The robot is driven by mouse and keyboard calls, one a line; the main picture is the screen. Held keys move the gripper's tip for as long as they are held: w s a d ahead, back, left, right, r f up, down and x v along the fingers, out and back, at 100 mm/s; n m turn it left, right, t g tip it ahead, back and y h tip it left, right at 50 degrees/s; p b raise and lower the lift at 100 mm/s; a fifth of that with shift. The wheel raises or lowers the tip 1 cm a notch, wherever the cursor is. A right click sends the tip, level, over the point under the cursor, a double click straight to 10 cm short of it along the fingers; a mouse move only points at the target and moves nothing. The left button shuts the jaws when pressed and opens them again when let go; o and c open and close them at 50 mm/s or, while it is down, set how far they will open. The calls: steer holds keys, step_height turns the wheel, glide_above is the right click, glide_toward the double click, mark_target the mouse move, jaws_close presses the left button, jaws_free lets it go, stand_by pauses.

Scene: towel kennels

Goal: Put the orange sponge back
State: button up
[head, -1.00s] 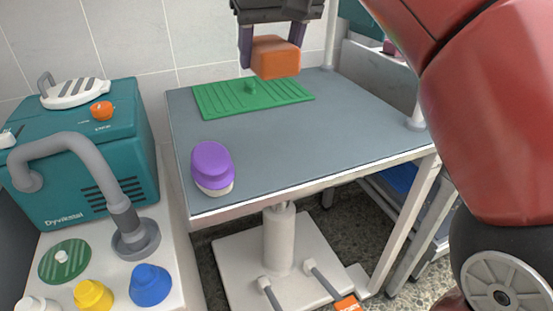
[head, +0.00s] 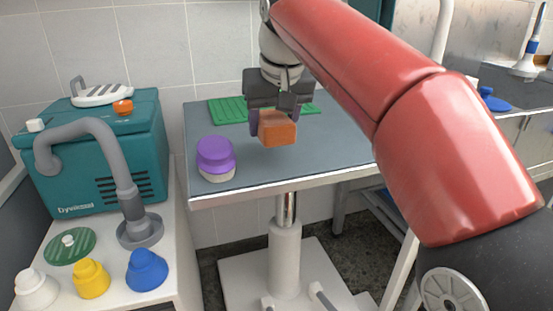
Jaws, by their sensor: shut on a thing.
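The orange sponge (head: 278,129) is a small block held in my gripper (head: 275,118). My gripper is shut on it, with a dark purple finger showing at its left side. In the picture the sponge lies over the grey table top (head: 205,117), right of a purple-topped brush (head: 215,156). I cannot tell exactly how high it is above the surface. A green ribbed mat (head: 226,110) lies at the back of the table, partly hidden behind my gripper.
A teal dryer box (head: 100,155) with a grey hose stands at left. Below it are a white, a yellow (head: 91,278) and a blue nozzle (head: 147,269) and a green disc (head: 70,246). A steel counter stands at far right. The table's front left is free beside the brush.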

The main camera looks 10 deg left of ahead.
mark_target(274, 160)
steer(key=shift+f+b, duration=2.2)
steer(key=shift+f, duration=0.15)
steer(key=shift+f, duration=0.2)
steer(key=o, duration=0.9)
steer(key=shift+r, duration=0.1)
steer(key=p+v, duration=0.5)
steer(key=v, duration=0.7)
steer(key=shift+r, duration=0.2)
